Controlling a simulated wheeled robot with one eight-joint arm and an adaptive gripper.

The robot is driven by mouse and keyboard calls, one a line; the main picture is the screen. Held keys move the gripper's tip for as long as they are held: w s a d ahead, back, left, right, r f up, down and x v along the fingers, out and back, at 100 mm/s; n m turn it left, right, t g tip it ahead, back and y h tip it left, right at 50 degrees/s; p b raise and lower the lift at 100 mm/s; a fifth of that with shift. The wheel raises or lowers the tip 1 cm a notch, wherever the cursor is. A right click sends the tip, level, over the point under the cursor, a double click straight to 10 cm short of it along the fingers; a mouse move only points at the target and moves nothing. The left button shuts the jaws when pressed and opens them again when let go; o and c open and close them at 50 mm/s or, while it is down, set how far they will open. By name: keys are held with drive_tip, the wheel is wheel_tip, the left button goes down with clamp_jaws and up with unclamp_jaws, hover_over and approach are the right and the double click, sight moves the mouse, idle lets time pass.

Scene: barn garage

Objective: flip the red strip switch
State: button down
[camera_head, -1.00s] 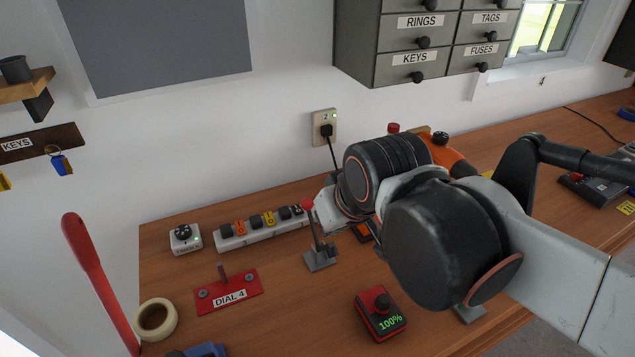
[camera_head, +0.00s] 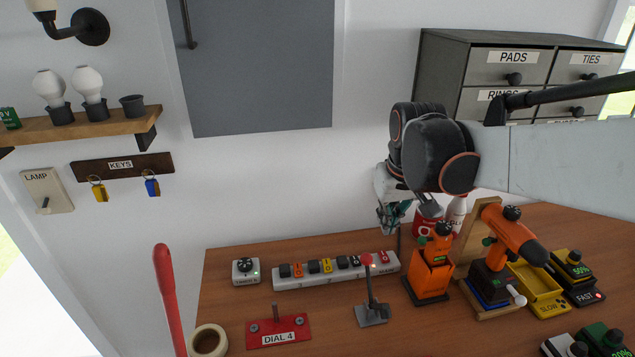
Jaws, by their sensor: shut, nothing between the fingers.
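A white power strip (camera_head: 330,277) lies near the back of the wooden bench, under my gripper and to its left. It carries a row of black, orange, yellow and red pieces. The red piece (camera_head: 384,257) is at its right end, near a lever's red ball that overlaps the strip in this view. The position of the red switch is too small to tell. My gripper (camera_head: 389,222) hangs above the strip's right end, apart from it, close to the wall in the picture. It is shut and empty.
A grey lever (camera_head: 371,290) with a red ball stands just in front of the strip. An orange charger (camera_head: 430,277) and an orange drill (camera_head: 510,237) stand to the right. A red DIAL 4 plate (camera_head: 278,331) and a tape roll (camera_head: 208,341) lie front left.

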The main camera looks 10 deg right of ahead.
sight(383, 255)
drive_tip(key=w+d+f+g+p, duration=0.3)
drive_tip(key=w+d+f, duration=0.2)
drive_tip(key=w, duration=0.5)
drive_tip(key=shift+d+f, duration=0.2)
drive_tip(key=shift+d, duration=0.25)
drive_tip(key=shift+f, duration=0.1)
wheel_tip(383, 255, down, 14)
drive_tip(key=b, duration=0.3)
idle(0.4)
